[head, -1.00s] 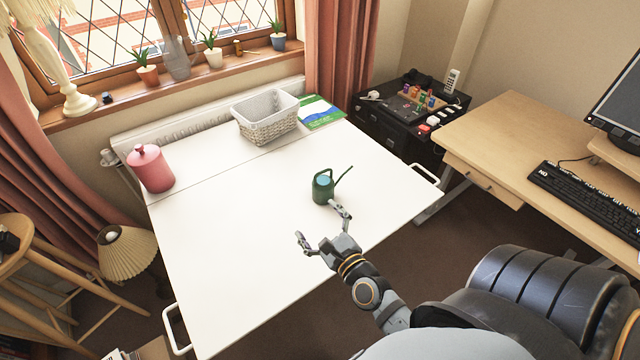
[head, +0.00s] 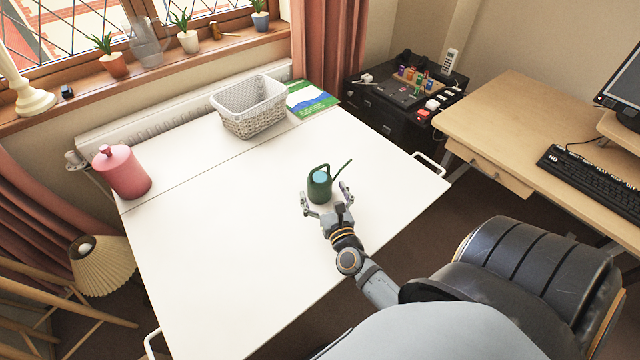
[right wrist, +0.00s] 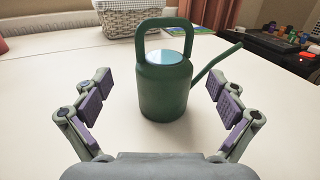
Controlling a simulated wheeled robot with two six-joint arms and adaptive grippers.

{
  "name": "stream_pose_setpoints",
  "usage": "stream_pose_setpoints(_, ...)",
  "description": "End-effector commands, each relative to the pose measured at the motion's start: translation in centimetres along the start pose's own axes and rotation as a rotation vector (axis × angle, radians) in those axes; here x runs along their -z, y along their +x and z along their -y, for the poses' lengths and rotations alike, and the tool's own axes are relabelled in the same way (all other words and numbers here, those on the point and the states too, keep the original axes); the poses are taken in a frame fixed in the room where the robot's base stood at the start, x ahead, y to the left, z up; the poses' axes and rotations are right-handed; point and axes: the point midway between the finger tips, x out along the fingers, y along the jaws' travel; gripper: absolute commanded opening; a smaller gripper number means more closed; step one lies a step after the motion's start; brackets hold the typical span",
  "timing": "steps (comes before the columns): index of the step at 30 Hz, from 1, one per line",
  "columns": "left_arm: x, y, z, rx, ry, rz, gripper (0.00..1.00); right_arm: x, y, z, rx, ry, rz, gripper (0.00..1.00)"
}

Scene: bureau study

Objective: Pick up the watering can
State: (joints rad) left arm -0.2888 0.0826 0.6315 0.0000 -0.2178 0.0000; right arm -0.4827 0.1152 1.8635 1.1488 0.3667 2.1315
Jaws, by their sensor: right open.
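A dark green watering can (head: 319,187) stands upright on the white table (head: 225,235). It has a tall handle loop on top and a thin spout pointing up to the right. In the right wrist view the can (right wrist: 163,92) stands straight ahead, between the two fingers in the picture. My right gripper (head: 326,197) is open just in front of the can, with a finger toward each side. In the right wrist view the gripper's purple-padded fingers (right wrist: 160,112) show clear gaps on both sides of the can. My left gripper is not in view.
A pink lidded canister (head: 121,172) stands at the table's left. A white woven basket (head: 250,108) and a green-and-blue booklet (head: 311,99) lie at the back. The table around the can is clear. A black chair (head: 540,280) stands at right.

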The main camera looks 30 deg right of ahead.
Motion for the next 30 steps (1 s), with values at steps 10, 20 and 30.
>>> stream_pose_setpoints(10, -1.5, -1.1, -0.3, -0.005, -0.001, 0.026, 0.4, 0.2, 4.5, 0.6, 0.0, -0.001, 0.002, 0.96)
stream_pose_setpoints(20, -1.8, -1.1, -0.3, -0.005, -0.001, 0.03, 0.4, 0.3, 4.5, 0.6, 0.0, -0.001, 0.001, 0.75)
stream_pose_setpoints(30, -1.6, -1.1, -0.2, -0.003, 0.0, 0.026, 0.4, 0.2, 4.5, 0.6, 0.0, -0.001, 0.001, 0.29)
